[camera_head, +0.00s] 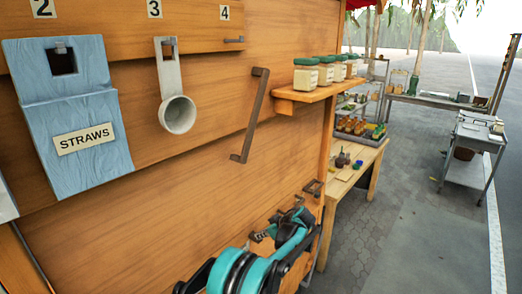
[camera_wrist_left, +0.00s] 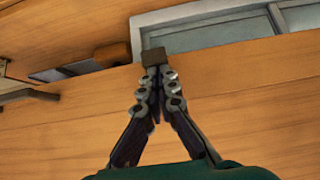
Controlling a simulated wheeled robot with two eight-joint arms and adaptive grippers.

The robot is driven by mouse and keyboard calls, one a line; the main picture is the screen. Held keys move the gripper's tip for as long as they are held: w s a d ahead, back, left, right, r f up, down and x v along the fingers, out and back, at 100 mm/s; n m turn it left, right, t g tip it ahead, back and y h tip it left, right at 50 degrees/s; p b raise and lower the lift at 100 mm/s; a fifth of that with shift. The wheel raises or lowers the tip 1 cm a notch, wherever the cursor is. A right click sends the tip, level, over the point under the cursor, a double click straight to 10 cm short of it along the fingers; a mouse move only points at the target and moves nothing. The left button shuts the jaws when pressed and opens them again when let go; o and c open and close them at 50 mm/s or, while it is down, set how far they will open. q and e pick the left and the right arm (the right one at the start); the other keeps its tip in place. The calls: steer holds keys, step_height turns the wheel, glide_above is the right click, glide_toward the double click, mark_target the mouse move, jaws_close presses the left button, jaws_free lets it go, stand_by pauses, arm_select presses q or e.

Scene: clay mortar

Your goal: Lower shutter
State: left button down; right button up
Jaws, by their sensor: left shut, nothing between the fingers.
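A large orange-brown wooden panel (camera_head: 130,235) fills the left of the head view; I cannot tell which part of it is the shutter. A long dark bar handle (camera_head: 250,115) is fixed to it, slanting. My left gripper (camera_head: 299,217) is low in front of the panel, below that handle and near small dark brackets (camera_head: 312,187). In the left wrist view the left gripper (camera_wrist_left: 158,72) is shut and empty, its tips close together just below a small dark block (camera_wrist_left: 153,56). I cannot tell whether they touch it. My right gripper is not in view.
A blue straws box (camera_head: 85,110) and a grey cup holder (camera_head: 178,112) hang on the panel. Jars with green lids (camera_head: 306,75) stand on a small shelf (camera_head: 318,93). A wooden table (camera_head: 345,180) stands beyond it.

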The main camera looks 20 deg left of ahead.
arm_select(q)
step_height(320, 180, down, 15)
steer(key=b, duration=0.7)
steer(key=shift+s+f, duration=0.1)
steer(key=shift+f, duration=0.05)
